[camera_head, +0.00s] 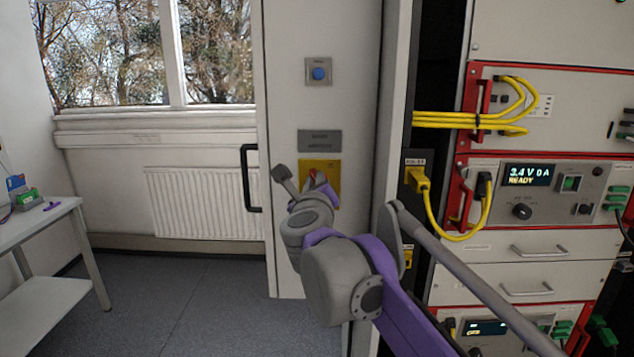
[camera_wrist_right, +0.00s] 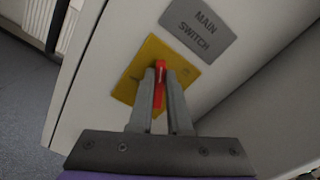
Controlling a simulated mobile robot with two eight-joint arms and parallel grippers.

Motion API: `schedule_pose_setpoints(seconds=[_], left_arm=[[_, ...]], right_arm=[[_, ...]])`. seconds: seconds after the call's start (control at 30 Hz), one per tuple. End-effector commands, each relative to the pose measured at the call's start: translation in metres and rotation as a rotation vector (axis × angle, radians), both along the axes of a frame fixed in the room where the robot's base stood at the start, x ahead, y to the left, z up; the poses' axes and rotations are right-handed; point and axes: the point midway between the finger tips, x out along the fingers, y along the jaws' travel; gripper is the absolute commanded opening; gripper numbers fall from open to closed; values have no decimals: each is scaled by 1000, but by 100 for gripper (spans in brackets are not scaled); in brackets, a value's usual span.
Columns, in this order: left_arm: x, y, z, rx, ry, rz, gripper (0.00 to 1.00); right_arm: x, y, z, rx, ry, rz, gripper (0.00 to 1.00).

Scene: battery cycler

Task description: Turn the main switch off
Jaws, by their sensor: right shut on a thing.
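The main switch has a red handle (camera_wrist_right: 158,88) on a yellow plate (camera_wrist_right: 146,58), under a grey sign (camera_wrist_right: 198,27) reading MAIN SWITCH. In the head view the yellow plate (camera_head: 331,172) is on the cabinet's side panel, partly hidden by my arm. My right gripper (camera_wrist_right: 162,82) is shut on the red handle, one finger on each side of it. The handle looks close to upright, slightly tilted in the wrist view. In the head view my right gripper (camera_head: 314,182) is mostly hidden behind its own wrist. My left gripper is not in view.
A blue button (camera_head: 319,74) sits above the sign. A black handle (camera_head: 251,178) is left of the switch. The rack at right has yellow cables (camera_head: 470,120) and a display (camera_head: 528,175) reading 3.4 V 0 A READY. A table (camera_head: 48,212) stands at far left; the floor between is clear.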

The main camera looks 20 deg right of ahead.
Motion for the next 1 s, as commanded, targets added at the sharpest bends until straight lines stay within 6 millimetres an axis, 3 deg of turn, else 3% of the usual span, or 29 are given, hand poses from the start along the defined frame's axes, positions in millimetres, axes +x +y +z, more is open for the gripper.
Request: schedule_pose_setpoints(seconds=[1.0], left_arm=[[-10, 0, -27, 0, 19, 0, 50]], right_arm=[[2, 7, -13, -860, 247, 0, 0]])
